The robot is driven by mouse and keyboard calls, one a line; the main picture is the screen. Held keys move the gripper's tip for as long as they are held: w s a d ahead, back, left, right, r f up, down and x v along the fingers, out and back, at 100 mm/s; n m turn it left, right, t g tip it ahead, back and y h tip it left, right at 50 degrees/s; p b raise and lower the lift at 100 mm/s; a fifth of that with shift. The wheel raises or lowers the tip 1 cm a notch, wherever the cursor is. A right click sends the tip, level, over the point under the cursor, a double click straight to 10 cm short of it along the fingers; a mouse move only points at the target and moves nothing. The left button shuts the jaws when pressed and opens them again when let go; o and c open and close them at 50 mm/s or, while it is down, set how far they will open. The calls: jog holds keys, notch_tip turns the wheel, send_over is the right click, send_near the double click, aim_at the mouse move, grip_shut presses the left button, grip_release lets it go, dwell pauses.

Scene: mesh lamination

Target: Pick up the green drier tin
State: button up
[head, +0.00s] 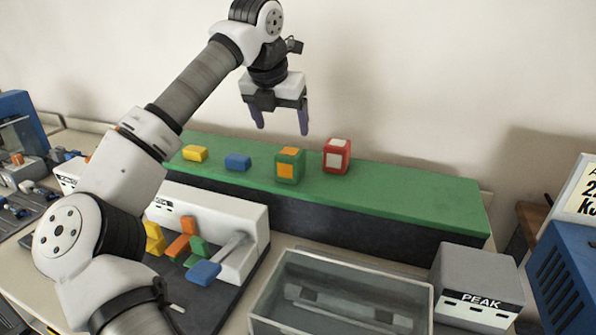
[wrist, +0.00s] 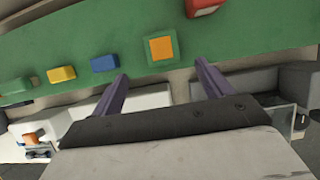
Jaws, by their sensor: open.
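The green tin (head: 290,166) is a small green cube with orange panels. It stands on the long green shelf (head: 420,199), between a blue block and a red tin. In the wrist view the green tin (wrist: 162,48) lies just beyond the fingertips, roughly between their lines. My gripper (head: 281,128) is open and empty, with its two purple fingers pointing down above the shelf, over and a little left of the tin. The fingers also show in the wrist view (wrist: 160,70), apart from the tin.
On the shelf are a red tin (head: 337,155) to the right, a blue block (head: 238,161) and a yellow block (head: 195,153) to the left. In front stand a clear bin (head: 341,297), a grey PEAK box (head: 477,287) and a white device with coloured levers (head: 213,230). The shelf's right part is bare.

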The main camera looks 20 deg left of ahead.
aim_at(288, 152)
jog(key=x, duration=0.8)
jog(key=shift+d+p, duration=0.1)
jog(key=shift+p, duration=0.25)
jog(key=shift+p+x, duration=0.65)
jog(key=shift+x, duration=2.05)
jog(key=shift+s+d, duration=0.15)
jog(key=c, duration=1.1)
jog(key=shift+c, duration=0.3)
jog(key=shift+r, duration=0.1)
